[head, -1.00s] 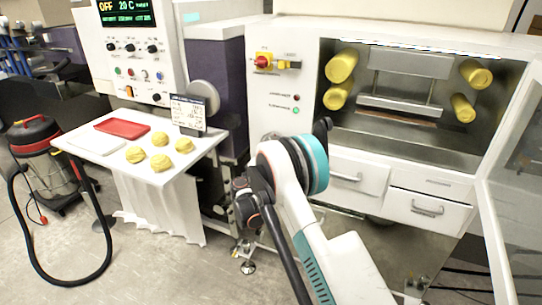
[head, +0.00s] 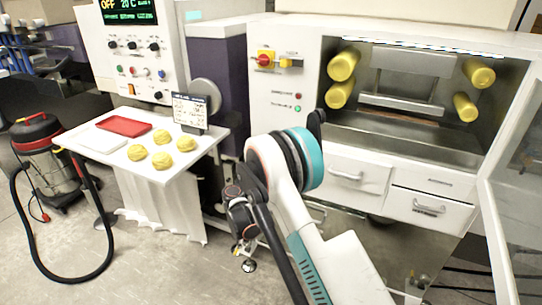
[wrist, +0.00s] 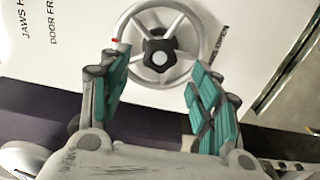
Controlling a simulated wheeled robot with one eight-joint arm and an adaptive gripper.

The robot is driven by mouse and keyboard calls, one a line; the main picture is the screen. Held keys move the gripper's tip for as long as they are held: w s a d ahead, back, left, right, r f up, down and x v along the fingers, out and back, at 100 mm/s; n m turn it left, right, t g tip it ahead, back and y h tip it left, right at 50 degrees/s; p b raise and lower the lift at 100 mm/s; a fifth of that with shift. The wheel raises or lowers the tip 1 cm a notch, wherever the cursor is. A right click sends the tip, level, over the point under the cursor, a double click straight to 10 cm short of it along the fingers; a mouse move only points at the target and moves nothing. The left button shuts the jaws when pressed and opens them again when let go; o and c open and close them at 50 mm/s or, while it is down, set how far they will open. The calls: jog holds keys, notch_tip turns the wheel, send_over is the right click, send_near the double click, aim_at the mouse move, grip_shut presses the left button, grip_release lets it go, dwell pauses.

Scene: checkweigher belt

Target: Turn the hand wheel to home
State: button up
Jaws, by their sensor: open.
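The hand wheel (wrist: 200,38) shows in the wrist view at the top middle. It is a grey ring with spokes, a black hub with a light centre, and a red mark on the left of its rim. It is mounted on a white panel. My gripper (wrist: 158,62) is open, with one teal-padded finger on each side of the wheel's lower part. I cannot tell whether either finger touches the rim. In the head view I cannot make out the wheel, and my arm covers part of the white cabinet front.
The white panel (wrist: 60,60) carries partly cut-off printed words. In the head view, a white cabinet (head: 300,140) has an open glass door (head: 515,170) at right. A white table (head: 165,175) with yellow lumps and a red tray (head: 124,126) stands left, beside a vacuum cleaner (head: 45,150).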

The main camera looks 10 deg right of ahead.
jog(key=v, duration=0.6)
jog(key=shift+s+a, duration=0.2)
jog(key=shift+s, duration=0.05)
jog(key=s+d+r+m+g+y, duration=0.25)
jog(key=s+d+r, duration=0.25)
jog(key=s+r, duration=0.3)
jog(key=s+d+r+m+g+y, duration=0.1)
jog(key=s+d+r+m+g, duration=0.2)
jog(key=s+d+r, duration=0.4)
jog(key=s+a+m+g+y, duration=0.1)
jog(key=s+a+m+y, duration=0.1)
jog(key=s, duration=1.3)
jog(key=s+a+m+g+y, duration=0.1)
jog(key=s+y, duration=0.4)
jog(key=s, duration=1)
jog(key=shift+s+a+r+m, duration=0.15)
jog(key=shift+s+a+m, duration=0.2)
jog(key=shift+a+m, duration=0.7)
